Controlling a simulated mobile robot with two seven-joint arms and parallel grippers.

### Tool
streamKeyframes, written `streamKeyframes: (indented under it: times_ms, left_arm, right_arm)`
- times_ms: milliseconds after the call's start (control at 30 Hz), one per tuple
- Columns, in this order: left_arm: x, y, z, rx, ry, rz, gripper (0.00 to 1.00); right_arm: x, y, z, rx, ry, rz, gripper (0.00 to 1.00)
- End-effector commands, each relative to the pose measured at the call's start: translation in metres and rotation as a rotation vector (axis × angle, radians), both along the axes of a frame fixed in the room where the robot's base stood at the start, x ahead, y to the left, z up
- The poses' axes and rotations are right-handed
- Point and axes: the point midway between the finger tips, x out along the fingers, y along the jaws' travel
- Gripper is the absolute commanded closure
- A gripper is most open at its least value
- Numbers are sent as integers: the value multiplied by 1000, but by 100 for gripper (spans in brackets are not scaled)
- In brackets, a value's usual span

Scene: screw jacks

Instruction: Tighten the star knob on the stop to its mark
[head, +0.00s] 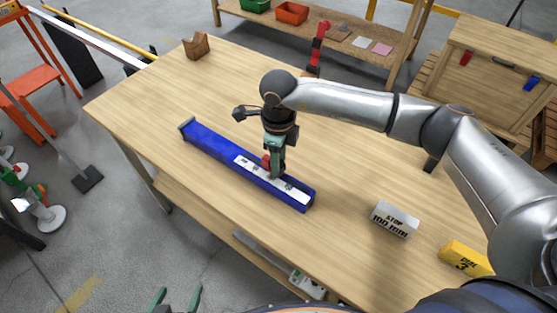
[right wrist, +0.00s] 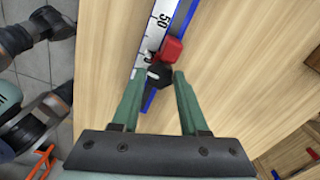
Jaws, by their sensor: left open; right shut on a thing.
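A blue rail (head: 213,146) with a white scale (head: 293,190) lies on the wooden table. A red stop (head: 266,163) sits on the rail; in the right wrist view the red stop (right wrist: 171,49) is beside the scale, near the number 50. The black star knob (right wrist: 158,76) is on the near side of the stop. My right gripper (right wrist: 162,75) is shut on the knob, one green finger on each side. In the head view the right gripper (head: 274,173) hides the knob. No mark on it can be made out. My left gripper (head: 176,297) is open and empty at the bottom edge.
A brown wooden block (head: 196,45) is at the far left corner. The table left of the rail is clear.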

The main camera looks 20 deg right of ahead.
Motion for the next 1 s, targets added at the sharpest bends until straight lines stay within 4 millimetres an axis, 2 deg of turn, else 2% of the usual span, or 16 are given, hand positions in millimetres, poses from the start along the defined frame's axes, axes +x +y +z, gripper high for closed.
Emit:
streamKeyframes:
  times_ms: [500,1000]
  left_arm:
    - [0,0,-12,0,0,0,3]
    - [0,0,-14,0,1,0,3]
  right_arm:
    - [0,0,0,1,-1,-352,100]
    - [0,0,1,1,0,-432,100]
